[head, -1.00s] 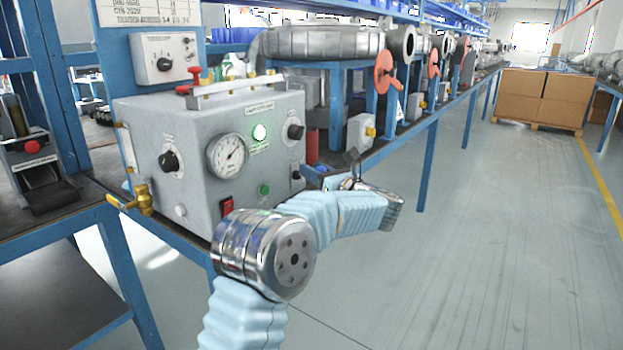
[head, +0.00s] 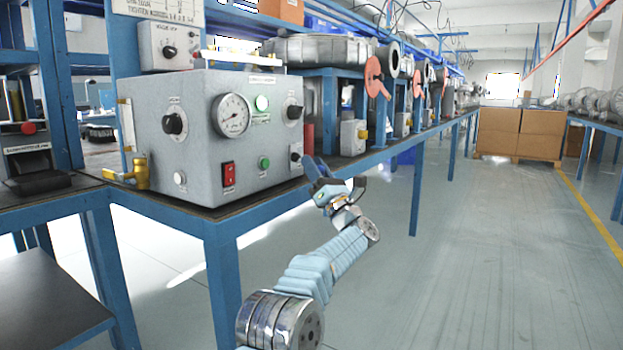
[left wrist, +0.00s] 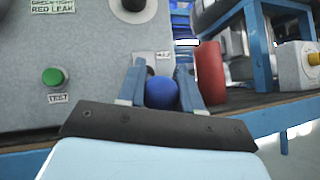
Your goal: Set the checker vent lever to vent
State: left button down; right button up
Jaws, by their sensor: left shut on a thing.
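The checker (head: 200,165) is a grey box on the blue-framed bench, with a round gauge (head: 231,115) on its front. My left gripper (head: 322,172) is at the lower right end of this front. In the left wrist view its two blue fingers (left wrist: 160,78) stand either side of a blue ball knob (left wrist: 161,93) and are shut on it. The knob looks like the end of the vent lever. A small black fitting and a partly covered label show behind the fingers. The lever's arm is mostly hidden, so I cannot tell its setting.
A green test button (left wrist: 54,77) is left of the fingers, and a red cylinder (left wrist: 210,72) stands to the right. A red switch (head: 228,174) and a brass valve (head: 139,174) are further left. The aisle floor (head: 480,250) on the right is clear.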

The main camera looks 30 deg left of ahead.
pick_arm(q)
jog(key=shift+f+y+b, duration=0.15)
jog(key=shift+y+b, duration=0.15)
jog(key=shift+a+m, duration=0.1)
jog(key=shift+m, duration=0.2)
jog(key=c, duration=0.8)
grip_release()
jog(key=shift+t, duration=0.3)
jog(key=shift+d+f, duration=0.2)
jog(key=b+v, duration=0.1)
jog(key=v, duration=1.2)
jog(key=shift+s+d, duration=0.15)
